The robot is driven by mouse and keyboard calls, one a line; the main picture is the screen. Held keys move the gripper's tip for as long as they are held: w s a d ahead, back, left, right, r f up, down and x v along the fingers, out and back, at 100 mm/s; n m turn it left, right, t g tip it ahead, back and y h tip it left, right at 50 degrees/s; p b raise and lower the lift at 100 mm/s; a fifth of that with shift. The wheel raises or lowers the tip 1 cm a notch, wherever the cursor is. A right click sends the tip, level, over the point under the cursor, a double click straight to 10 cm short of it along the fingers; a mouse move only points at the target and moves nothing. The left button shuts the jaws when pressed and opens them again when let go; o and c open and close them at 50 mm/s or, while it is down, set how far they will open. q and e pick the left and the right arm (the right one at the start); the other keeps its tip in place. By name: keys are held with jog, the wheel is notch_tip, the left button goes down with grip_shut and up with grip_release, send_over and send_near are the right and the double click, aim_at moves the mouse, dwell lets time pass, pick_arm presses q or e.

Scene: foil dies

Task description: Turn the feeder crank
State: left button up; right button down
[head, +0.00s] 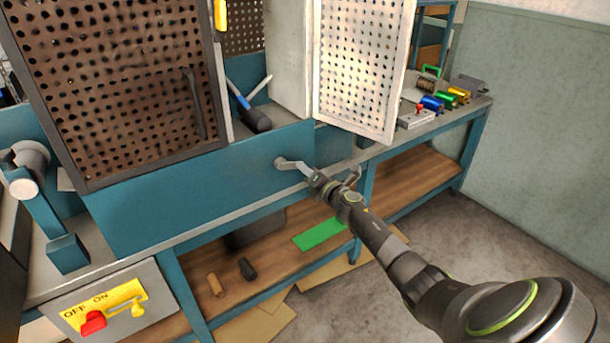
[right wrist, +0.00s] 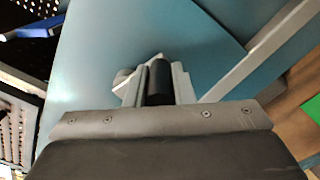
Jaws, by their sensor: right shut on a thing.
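The feeder crank (head: 290,164) sticks out from the front of the blue machine housing (head: 190,185). Its grey hub sits against the panel and its arm points right, towards my right gripper. My right gripper (head: 317,180) is shut on the crank's handle. In the right wrist view the black handle (right wrist: 159,82) stands between the two grey fingers of the right gripper (right wrist: 158,90). The crank's grey arm shows partly behind them, with the blue panel beyond. My left gripper is not in view.
A perforated dark guard door (head: 120,90) and an open light perforated door (head: 362,65) stand above the housing. A control box (head: 70,312) with OFF and ON is at front left. Coloured rolls (head: 445,98) lie on the right bench. A green sheet (head: 320,233) lies on the lower shelf.

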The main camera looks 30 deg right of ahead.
jog(key=shift+d+r+n, duration=0.2)
jog(key=shift+r+n, duration=0.35)
jog(key=shift+n, duration=0.15)
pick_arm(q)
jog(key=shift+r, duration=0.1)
pick_arm(e)
jog(key=shift+r+n, duration=0.15)
jog(key=shift+n, duration=0.15)
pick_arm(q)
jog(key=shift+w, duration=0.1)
pick_arm(e)
jog(key=c, duration=1.3)
grip_release()
jog(key=shift+o, duration=0.2)
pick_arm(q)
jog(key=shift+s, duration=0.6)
pick_arm(e)
jog(key=s, duration=1.7)
jog(key=shift+s+d, duration=0.2)
jog(key=shift+d, duration=0.05)
